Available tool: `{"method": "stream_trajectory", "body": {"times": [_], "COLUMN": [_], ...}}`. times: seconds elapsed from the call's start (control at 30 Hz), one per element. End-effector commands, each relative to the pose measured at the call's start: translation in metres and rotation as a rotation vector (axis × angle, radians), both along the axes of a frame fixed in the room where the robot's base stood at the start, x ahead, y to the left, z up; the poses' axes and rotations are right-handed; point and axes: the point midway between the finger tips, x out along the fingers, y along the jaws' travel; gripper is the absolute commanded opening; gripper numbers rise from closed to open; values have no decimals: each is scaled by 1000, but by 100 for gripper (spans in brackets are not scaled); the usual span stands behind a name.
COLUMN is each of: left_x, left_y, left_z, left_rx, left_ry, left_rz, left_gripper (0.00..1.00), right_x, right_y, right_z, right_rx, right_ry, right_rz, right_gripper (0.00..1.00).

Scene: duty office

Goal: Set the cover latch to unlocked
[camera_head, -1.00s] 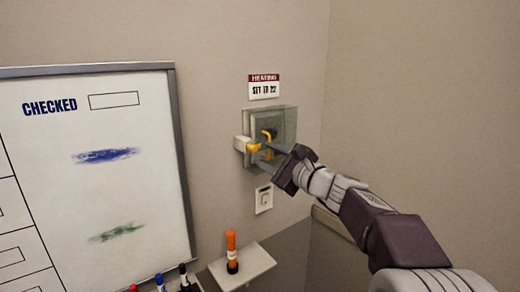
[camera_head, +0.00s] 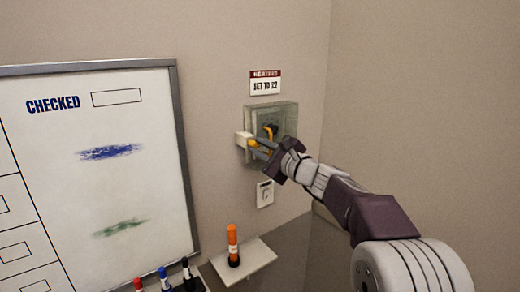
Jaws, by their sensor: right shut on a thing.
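A clear, greenish cover box (camera_head: 287,119) is on the wall under a small sign, with a white block (camera_head: 241,139) at its left edge. The yellow cover latch (camera_head: 253,143) shows at this block, partly hidden by my fingers. An orange handle (camera_head: 271,132) shows on the front of the cover, just right of the latch. My right gripper (camera_head: 260,148) reaches in from the right with its grey fingertips at the latch, shut on it. Whether the latch is at locked or unlocked cannot be read. My left gripper is not in view.
The sign (camera_head: 265,82) reads "SET TO 22". A wall plate (camera_head: 265,194) is below the cover. A whiteboard (camera_head: 90,175) and several pens are at left.

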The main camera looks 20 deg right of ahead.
Motion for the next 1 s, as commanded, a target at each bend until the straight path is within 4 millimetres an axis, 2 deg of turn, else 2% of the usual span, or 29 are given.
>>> {"method": "stream_trajectory", "body": {"times": [0.27,0.6,1.0], "left_x": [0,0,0], "left_y": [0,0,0], "left_z": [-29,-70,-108], "left_rx": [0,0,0], "left_ry": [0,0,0], "left_rz": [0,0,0], "left_gripper": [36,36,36], "right_x": [-1,0,0], "right_y": [1,1,1], "right_z": [-5,-6,-6], "right_rx": [-136,-433,-790], "right_ry": [-53,-159,-286], "right_rz": [2,2,5], "right_gripper": [0,0,0]}}
